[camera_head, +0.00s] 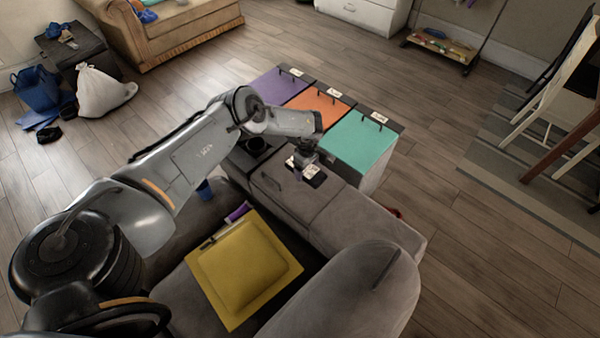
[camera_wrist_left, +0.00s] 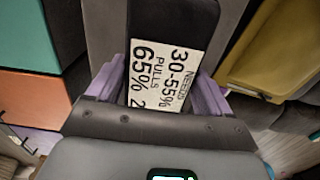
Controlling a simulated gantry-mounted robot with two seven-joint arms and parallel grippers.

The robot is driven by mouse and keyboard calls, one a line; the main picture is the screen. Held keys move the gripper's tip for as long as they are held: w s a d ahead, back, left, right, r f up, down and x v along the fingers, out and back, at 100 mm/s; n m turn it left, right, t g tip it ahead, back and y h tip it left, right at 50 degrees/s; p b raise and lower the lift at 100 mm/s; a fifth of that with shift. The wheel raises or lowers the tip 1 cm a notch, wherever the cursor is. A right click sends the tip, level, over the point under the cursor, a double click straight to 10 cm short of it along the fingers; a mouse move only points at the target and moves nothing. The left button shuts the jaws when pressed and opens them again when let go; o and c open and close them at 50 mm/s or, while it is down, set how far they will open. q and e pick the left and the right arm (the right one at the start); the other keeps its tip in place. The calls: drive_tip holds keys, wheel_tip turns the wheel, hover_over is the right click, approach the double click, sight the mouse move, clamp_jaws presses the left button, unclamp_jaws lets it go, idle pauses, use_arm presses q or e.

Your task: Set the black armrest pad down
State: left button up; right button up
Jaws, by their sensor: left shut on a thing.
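The black armrest pad (camera_head: 317,179) carries a white label. In the head view it is over the grey armrest top, and I cannot tell whether it touches. My left gripper (camera_head: 304,166) points down onto the pad and partly hides it. In the left wrist view the pad (camera_wrist_left: 172,18) lies between the purple fingers of my left gripper (camera_wrist_left: 158,88), which is shut on it. Its label reads "needs 30-55%" and "pulls 65%", with the lower part hidden by the gripper. My right gripper is not in view.
Purple (camera_head: 279,86), orange (camera_head: 318,106) and teal (camera_head: 359,139) lidded bins with handles stand behind the grey armrest (camera_head: 350,217). A yellow cushion (camera_head: 243,265) lies on the seat in front. A dark round holder (camera_head: 255,145) is left of the pad. The armrest's right part is clear.

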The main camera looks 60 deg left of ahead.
use_arm(q)
drive_tip(key=a+f+b, duration=0.2)
drive_tip(key=a, duration=0.1)
drive_tip(key=a+f+b, duration=0.1)
drive_tip(key=shift+w+a+f, duration=0.2)
drive_tip(key=shift+w, duration=0.15)
drive_tip(key=shift+a+f+b, duration=0.15)
drive_tip(key=shift+a+b, duration=0.3)
drive_tip(key=shift+a, duration=0.2)
drive_tip(key=shift+f+b, duration=1.4)
drive_tip(key=shift+f, duration=0.6)
drive_tip(key=shift+w+r, duration=0.1)
drive_tip(key=shift+f, duration=0.25)
drive_tip(key=o, duration=0.9)
drive_tip(key=shift+o, duration=0.2)
